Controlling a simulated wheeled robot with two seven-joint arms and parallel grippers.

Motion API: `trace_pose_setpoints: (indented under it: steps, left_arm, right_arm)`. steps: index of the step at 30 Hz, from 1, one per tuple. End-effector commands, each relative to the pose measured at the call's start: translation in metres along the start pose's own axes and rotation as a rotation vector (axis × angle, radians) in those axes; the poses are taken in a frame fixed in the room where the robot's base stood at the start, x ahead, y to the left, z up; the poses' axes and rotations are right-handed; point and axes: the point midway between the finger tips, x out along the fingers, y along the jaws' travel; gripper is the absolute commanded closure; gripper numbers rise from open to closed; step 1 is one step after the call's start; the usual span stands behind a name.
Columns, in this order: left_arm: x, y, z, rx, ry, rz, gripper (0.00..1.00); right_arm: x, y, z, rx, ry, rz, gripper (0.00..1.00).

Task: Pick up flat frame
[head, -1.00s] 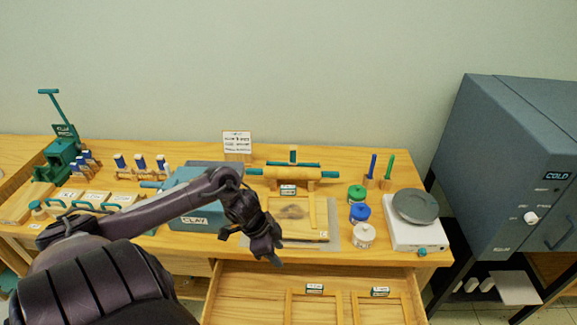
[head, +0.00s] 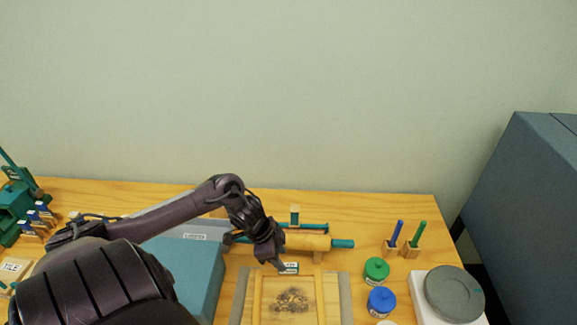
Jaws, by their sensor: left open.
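My left gripper (head: 277,262) is open and empty, pointing down. In the picture it lies over the back of the clay board, by a small label stand, and it covers part of the rolling pin. Its height above the table is hard to tell. A pale wooden frame (head: 257,297) or pair of strips surrounds a smeared patch (head: 291,299) on the board; the bottom is cut off. I cannot tell whether this is the flat frame. The drawer with two labelled wooden frames, seen earlier, is out of view. My right gripper is not in view.
A blue-grey clay box (head: 185,262) stands left of the board. The rolling pin (head: 306,242) lies on a rack behind it. Green (head: 376,271) and blue (head: 382,301) jars and a grey turntable (head: 454,293) stand to the right. A large blue-grey cabinet (head: 525,205) is beyond the table.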

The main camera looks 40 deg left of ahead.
Motion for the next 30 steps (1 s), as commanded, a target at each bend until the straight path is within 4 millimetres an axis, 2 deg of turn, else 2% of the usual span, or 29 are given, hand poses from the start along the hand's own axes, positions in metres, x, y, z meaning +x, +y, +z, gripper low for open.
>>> trace_pose_setpoints:
  steps: [8, 12, 21, 30]
  left_arm:
    - [0.036, 0.0, -0.004, -0.004, 0.002, 0.002, 0.58]
    - [0.054, 0.0, -0.003, -0.001, 0.0, 0.0, 0.58]
    - [0.059, 0.0, -0.002, 0.003, -0.002, 0.0, 0.59]
    - [0.059, 0.0, -0.002, 0.002, -0.002, 0.0, 0.99]
  right_arm:
    - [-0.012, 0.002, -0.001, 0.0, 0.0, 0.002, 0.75]
    - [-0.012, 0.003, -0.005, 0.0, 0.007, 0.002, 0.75]
    - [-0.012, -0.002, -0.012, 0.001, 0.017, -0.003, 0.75]
    - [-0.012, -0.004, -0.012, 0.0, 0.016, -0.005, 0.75]
